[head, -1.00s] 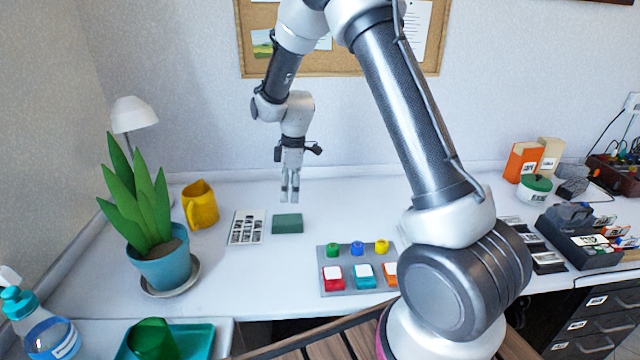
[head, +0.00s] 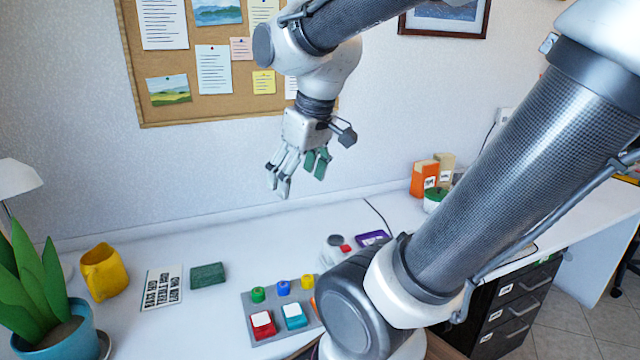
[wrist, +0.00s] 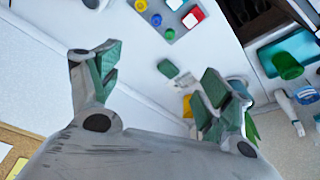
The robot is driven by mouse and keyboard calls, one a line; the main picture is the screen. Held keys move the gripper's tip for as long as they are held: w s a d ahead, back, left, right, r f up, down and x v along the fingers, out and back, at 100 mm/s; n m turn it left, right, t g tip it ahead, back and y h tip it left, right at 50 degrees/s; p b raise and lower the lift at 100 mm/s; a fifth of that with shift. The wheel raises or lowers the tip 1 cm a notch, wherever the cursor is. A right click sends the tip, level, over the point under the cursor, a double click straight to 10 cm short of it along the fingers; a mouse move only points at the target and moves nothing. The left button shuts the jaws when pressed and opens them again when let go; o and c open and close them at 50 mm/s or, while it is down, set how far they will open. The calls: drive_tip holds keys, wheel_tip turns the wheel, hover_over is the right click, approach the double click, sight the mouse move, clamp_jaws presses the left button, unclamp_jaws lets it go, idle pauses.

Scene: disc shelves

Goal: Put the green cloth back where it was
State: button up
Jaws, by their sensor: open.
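The green cloth (head: 208,275) looks like a small folded dark green block lying flat on the white desk, just right of a printed card (head: 162,287). In the wrist view the cloth (wrist: 167,68) shows between and beyond my fingers. My gripper (head: 298,172) is open and empty, high above the desk and to the right of the cloth, not touching it. Its green-padded fingers are spread apart in the wrist view (wrist: 160,72).
A yellow pot (head: 104,272) and a plant in a blue pot (head: 57,335) stand left of the card. A grey panel (head: 258,302) with coloured buttons is right of the cloth. In the wrist view a teal tray (wrist: 268,58) holds a green cup (wrist: 287,66).

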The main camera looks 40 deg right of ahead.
drive_tip(key=s+m, duration=0.1)
drive_tip(key=s, duration=0.1)
drive_tip(key=s+d+m, duration=0.1)
drive_tip(key=s, duration=0.2)
drive_tip(key=shift+s+d+f, duration=0.1)
drive_tip(key=shift+s+f, duration=0.05)
idle(1.1)
